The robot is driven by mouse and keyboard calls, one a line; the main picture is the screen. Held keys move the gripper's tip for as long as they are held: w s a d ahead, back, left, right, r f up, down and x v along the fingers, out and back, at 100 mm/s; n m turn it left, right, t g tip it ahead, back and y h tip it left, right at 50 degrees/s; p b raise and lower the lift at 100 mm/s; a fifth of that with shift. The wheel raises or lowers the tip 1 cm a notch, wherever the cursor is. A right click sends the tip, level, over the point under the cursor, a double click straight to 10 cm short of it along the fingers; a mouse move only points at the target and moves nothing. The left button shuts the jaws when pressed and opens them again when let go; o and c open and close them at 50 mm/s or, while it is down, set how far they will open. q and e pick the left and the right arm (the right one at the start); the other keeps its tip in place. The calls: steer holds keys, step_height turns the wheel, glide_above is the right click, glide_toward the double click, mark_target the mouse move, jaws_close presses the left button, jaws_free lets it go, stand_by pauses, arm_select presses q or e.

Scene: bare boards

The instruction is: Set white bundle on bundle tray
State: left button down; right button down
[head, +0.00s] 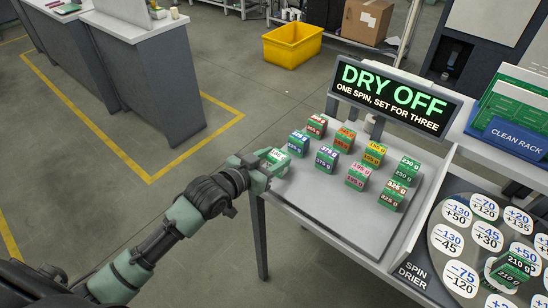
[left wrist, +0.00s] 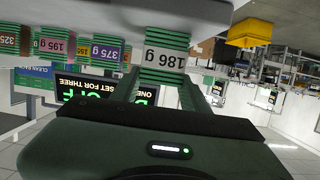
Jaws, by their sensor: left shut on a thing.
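The white bundle (head: 275,159), a green stack with a white band, is at the near left corner of the bundle tray (head: 318,203). In the left wrist view the white bundle (left wrist: 166,60) reads "186 g". My left gripper (head: 259,163) reaches in from the left and is shut on it; its two fingers (left wrist: 160,88) flank the bundle in the wrist view. The bundle's underside is hidden, so I cannot tell whether it touches the tray. The tray, a flat grey board, holds several other banded bundles, including a blue one (head: 298,144) close by. My right gripper is not in view.
A "DRY OFF" sign (head: 392,98) stands behind the tray. A spin drier (head: 484,240) with numbered discs and a 210 g bundle (head: 512,268) is at right, below the clean rack (head: 514,137). A yellow bin (head: 292,45) stands on the floor. The tray's front is bare.

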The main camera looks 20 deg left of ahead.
arm_select(q)
steer(key=c, duration=0.7)
jaws_free()
steer(key=shift+s+r, duration=0.1)
steer(key=shift+r, duration=0.05)
steer(key=v, duration=1.2)
